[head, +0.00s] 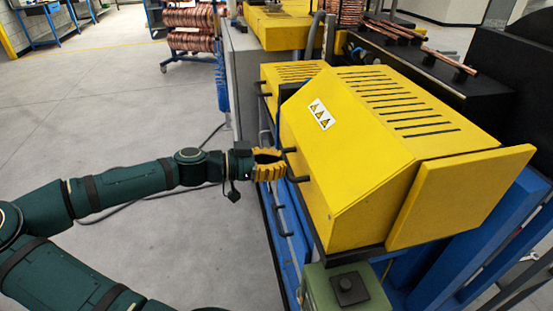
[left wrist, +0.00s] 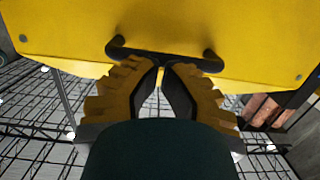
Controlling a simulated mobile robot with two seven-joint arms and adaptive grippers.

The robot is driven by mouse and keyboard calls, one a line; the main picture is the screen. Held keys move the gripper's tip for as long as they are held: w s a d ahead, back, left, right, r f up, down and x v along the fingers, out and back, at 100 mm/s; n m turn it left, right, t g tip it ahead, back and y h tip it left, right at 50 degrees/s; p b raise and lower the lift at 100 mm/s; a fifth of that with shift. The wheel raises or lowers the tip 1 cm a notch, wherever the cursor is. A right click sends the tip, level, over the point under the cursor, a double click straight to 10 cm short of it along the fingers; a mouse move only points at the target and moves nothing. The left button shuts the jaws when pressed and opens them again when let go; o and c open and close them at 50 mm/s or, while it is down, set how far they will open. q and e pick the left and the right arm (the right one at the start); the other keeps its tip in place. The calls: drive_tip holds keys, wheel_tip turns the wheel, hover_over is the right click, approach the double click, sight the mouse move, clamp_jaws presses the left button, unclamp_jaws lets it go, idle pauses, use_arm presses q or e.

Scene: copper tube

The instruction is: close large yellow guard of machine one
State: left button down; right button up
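The large yellow guard (head: 350,165) has a slanted front, a warning label, rows of dark slots and a black handle (head: 291,164) on its front. It looks lowered over the machine; I cannot tell whether it is fully seated. My left gripper (head: 281,164) is at this handle. In the left wrist view the guard's yellow face (left wrist: 260,35) fills the top, and the black handle (left wrist: 125,48) runs across the fingertips. The fingers of the left gripper (left wrist: 164,66) converge with almost no gap, tips at the bar, not clearly around it. My right gripper is out of view.
A smaller yellow guard (head: 285,75) stands just behind the large one. A green box (head: 345,288) with a black knob is at the near corner. Copper tubes (head: 450,60) lie on the dark top behind. The grey floor (head: 110,130) at left is clear apart from a cable.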

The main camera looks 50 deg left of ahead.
use_arm(q)
drive_tip(key=shift+d, duration=0.1)
drive_tip(key=s+a+f, duration=0.1)
drive_tip(key=s+a, duration=0.4)
drive_tip(key=s, duration=0.3)
idle(0.5)
drive_tip(key=shift+s, duration=0.1)
